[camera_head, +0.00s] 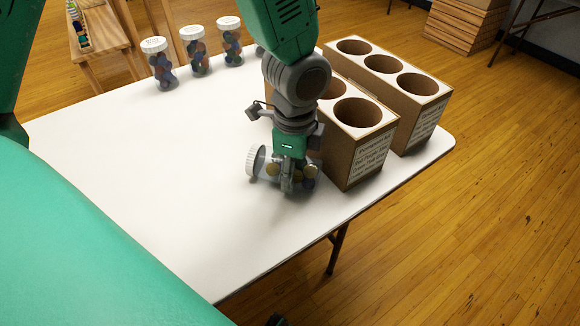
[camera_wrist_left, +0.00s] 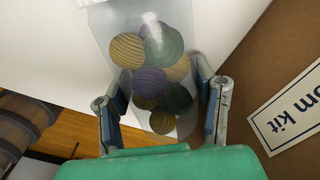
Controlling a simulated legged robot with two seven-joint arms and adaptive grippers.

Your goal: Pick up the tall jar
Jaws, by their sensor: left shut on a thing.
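A clear jar with a white lid (camera_head: 256,162) and coloured balls inside lies tilted on its side in the head view, low over or on the white table. My left gripper (camera_head: 291,182) is shut on this jar, beside the nearer box. In the left wrist view the jar (camera_wrist_left: 152,65) sits between the two fingers of the gripper (camera_wrist_left: 160,105), with striped purple, tan and green balls showing. Whether the jar touches the table is unclear. Three more lidded jars stand upright at the back: a left one (camera_head: 158,64), a middle one (camera_head: 195,52) and a right one (camera_head: 230,42). My right gripper is not seen.
Two brown boxes with round holes stand on the right of the table: the nearer box (camera_head: 352,160) and the farther box (camera_head: 412,110). The white table (camera_head: 150,160) is clear at the left and middle. Its front edge is close to the gripper.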

